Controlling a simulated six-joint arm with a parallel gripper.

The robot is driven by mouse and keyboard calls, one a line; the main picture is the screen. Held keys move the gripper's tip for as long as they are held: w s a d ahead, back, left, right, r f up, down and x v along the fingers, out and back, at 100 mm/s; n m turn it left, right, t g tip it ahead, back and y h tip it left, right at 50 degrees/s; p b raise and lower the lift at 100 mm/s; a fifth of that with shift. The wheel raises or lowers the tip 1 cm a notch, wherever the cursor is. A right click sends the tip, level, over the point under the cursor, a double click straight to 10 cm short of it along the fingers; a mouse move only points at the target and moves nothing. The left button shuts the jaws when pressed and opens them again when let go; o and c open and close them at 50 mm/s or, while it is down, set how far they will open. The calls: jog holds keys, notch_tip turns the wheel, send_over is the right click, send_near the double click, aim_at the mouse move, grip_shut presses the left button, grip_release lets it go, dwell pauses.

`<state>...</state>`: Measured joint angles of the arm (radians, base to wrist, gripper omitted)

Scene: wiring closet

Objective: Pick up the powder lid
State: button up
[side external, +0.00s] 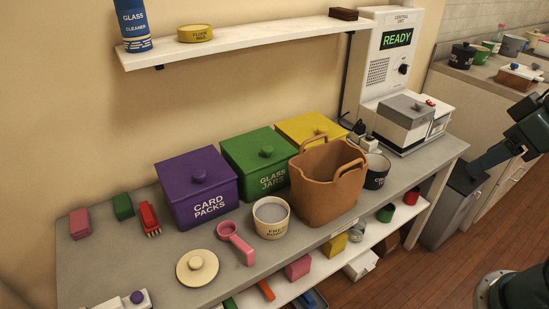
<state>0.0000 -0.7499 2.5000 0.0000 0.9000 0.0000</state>
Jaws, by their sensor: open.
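The powder lid (197,268) is a round cream disc with a knob on top. It lies flat on the grey bench near the front edge, apart from the tub. The cream powder tub (272,219) stands upright and open to its right, with grey powder inside and a partly readable label. A pink scoop (234,242) lies between the lid and the tub. Dark green parts of my arm show at the right edge, well away from the lid. I cannot make out my gripper's fingers in this view.
Purple (196,188), green (260,158) and yellow (308,130) boxes line the back of the bench. A tan basket (328,180) stands right of the tub. A white device with a purple knob (137,298) sits left of the lid. A wall shelf (250,37) hangs above.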

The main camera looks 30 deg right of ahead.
jog(key=o, duration=1)
jog(key=shift+w, duration=0.1)
jog(key=w+a+f+n+t+y, duration=0.1)
jog(key=w+a+f+n+y, duration=0.15)
jog(key=w+a, duration=0.65)
jog(key=w+a+f+n+t+y, duration=0.1)
jog(key=w+a+f+n, duration=0.4)
jog(key=w, duration=0.8)
jog(key=w+a+f+y, duration=0.2)
jog(key=a+f, duration=0.8)
jog(key=f, duration=0.1)
jog(key=w+a+f+n+y, duration=0.1)
jog(key=w+a+f+y, duration=0.1)
jog(key=a+f, duration=0.8)
jog(key=shift+a+f, duration=0.35)
jog(key=shift+a, duration=0.05)
